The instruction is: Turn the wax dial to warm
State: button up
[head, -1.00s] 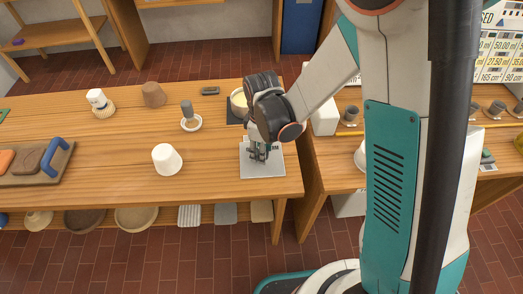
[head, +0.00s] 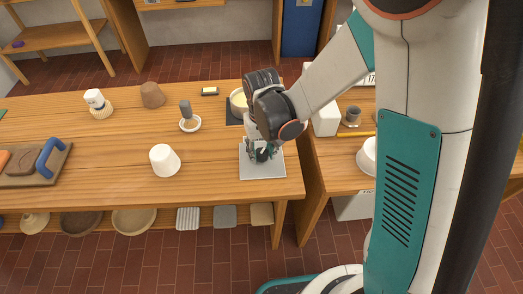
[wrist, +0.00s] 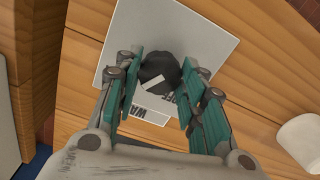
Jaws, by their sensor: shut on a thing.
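The wax dial (wrist: 158,66) is a dark round knob with a white mark, on a pale grey plate (wrist: 190,35). In the wrist view the mark slants across its near side, toward the lower left. The lettering "OFF" shows right of the dial, and a partly hidden label starting "WA" shows below it. My gripper (wrist: 162,78) is shut on the dial, one teal finger on each side. In the head view my gripper (head: 262,150) is over the plate (head: 263,172) at the table's right end, and the dial shows only as a small dark spot.
A white cup (head: 164,161) stands upside down left of the plate. A pot of pale wax (head: 238,101) stands behind my gripper. A second bench with a white box (head: 325,117) is close on the right.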

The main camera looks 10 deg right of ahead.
aim_at(262, 153)
jog(key=shift+m, duration=1.2)
jog(key=o, duration=1)
jog(key=shift+o, duration=0.2)
jog(key=shift+r, duration=0.1)
notch_tip(262, 153, up, 12)
jog(key=shift+d, duration=0.1)
